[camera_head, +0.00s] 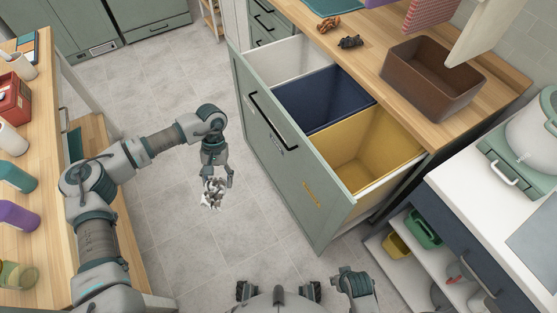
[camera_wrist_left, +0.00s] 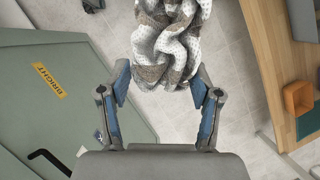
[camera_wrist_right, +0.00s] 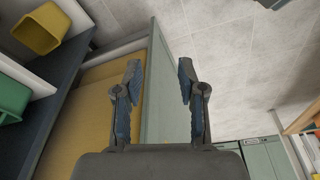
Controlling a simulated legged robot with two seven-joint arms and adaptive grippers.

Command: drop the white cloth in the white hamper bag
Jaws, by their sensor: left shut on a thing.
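The cloth (camera_head: 213,194), white with grey-brown patches, hangs bunched from my left gripper (camera_head: 216,178) above the floor, left of the open drawer unit. In the left wrist view the crumpled cloth (camera_wrist_left: 168,45) shows at the fingertips, which are shut on it. The white hamper bag (camera_head: 290,60) is the far compartment of the pulled-out drawer. It looks empty where I see inside. The held cloth is apart from the bag, in front of the drawer's green face. My right gripper (camera_wrist_right: 159,75) is open and empty in the right wrist view, near the drawer's yellow end.
A navy bag (camera_head: 322,95) and a yellow bag (camera_head: 365,150) share the green drawer (camera_head: 275,145). A wooden counter with a brown basket (camera_head: 432,78) runs behind it. A wooden table (camera_head: 40,190) with bottles stands at left. The tiled floor between is clear.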

